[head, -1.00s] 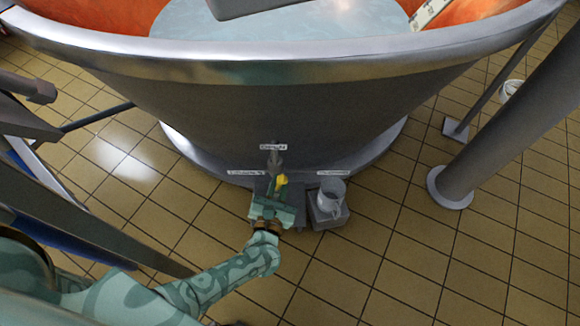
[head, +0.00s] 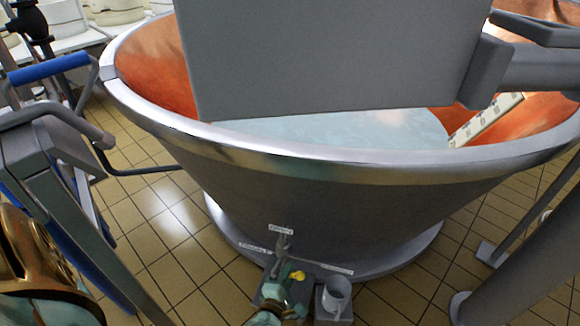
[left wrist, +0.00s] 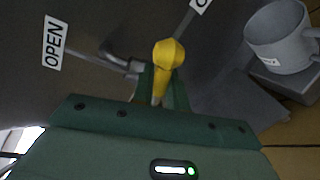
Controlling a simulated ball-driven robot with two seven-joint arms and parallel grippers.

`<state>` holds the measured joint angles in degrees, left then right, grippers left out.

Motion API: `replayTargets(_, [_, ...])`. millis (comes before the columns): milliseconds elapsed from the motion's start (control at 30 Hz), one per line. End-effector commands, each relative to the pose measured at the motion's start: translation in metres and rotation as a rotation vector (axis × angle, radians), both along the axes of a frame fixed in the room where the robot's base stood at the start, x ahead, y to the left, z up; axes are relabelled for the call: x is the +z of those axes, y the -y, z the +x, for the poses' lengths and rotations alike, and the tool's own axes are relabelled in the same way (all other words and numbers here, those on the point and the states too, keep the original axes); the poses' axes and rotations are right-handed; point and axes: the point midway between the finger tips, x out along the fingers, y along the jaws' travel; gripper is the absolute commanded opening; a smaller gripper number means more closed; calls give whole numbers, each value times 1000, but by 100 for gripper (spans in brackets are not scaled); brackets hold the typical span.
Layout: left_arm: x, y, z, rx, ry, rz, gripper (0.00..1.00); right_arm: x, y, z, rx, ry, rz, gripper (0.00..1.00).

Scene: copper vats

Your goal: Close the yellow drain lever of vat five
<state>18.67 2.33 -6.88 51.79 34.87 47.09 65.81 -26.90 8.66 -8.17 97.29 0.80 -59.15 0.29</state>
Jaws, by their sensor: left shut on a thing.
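The yellow drain lever (head: 297,275) sits low on the front of the grey-walled vat (head: 290,190), by a grey outlet pipe (head: 283,243). In the left wrist view the lever's yellow knob (left wrist: 168,55) stands up out of my jaws, between an OPEN label (left wrist: 54,42) on the left and a label starting with C (left wrist: 200,3) at the upper right. My left gripper (head: 287,289) is shut on the lever, and its green fingers (left wrist: 162,88) hide the lower part. The lever's pivot is hard to make out. My right gripper is out of view.
A grey cup (head: 336,294) stands on a small grey block right of the lever. A thick grey post (head: 525,245) is at the right. A blue-handled metal frame (head: 50,68) stands at the left. A large grey housing (head: 330,55) hangs over the vat.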

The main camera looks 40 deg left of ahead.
Motion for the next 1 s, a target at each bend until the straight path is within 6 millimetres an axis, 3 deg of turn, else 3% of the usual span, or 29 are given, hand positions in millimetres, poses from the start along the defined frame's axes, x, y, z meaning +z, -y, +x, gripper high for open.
replayTargets(500, [-15,4,-1,-2,-142,275,0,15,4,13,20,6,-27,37])
replayTargets(1000, [-17,4,-1,-5,-162,318,0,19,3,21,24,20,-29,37])
